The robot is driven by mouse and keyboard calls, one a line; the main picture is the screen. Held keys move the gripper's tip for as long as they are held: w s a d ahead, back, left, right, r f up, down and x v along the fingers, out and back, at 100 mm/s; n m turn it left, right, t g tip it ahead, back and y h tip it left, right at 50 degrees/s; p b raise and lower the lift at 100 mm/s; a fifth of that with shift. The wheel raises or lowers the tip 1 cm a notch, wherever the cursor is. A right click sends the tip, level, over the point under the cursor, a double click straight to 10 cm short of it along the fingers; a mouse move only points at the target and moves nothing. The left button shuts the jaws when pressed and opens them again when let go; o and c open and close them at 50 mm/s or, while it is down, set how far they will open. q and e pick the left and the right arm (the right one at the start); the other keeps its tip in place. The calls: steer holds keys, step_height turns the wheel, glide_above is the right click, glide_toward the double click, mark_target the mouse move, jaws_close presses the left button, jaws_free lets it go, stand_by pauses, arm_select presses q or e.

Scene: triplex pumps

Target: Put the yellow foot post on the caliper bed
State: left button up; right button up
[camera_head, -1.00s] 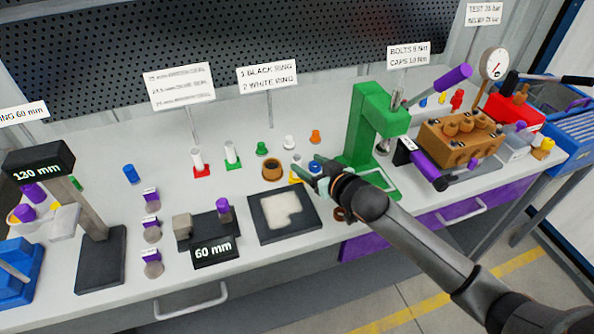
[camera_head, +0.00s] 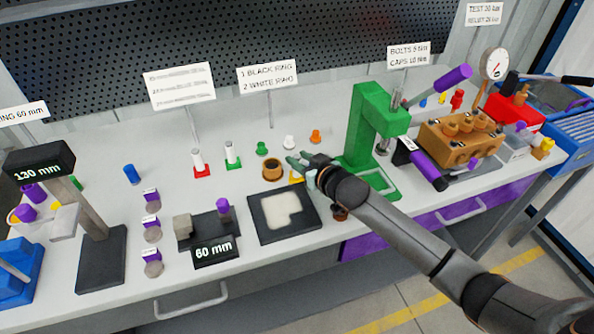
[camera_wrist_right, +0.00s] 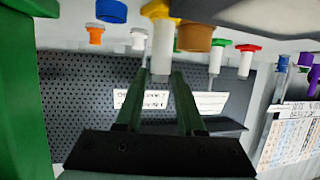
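The yellow foot post shows in the right wrist view as a white post (camera_wrist_right: 162,48) on a yellow foot (camera_wrist_right: 158,10). In the head view only part of its yellow foot (camera_head: 296,178) shows, beside my right gripper (camera_head: 296,160). In the wrist view the two fingers of this gripper (camera_wrist_right: 160,78) are apart, with the white post's end at the gap between their tips. I cannot tell whether they touch it. What looks like the caliper bed is the dark block marked 60 mm (camera_head: 210,252), with a grey jaw and a purple-topped piece. My left gripper is not in view.
A brown ring (camera_head: 272,169) stands just left of my right gripper. The green press (camera_head: 370,135) stands close on its right. A black tray with a pale inset (camera_head: 262,232) lies between the gripper and the 60 mm block. Green-foot (camera_head: 232,160) and red-foot posts (camera_head: 200,168) stand farther left.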

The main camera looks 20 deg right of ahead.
jaws_close()
stand_by(0.9)
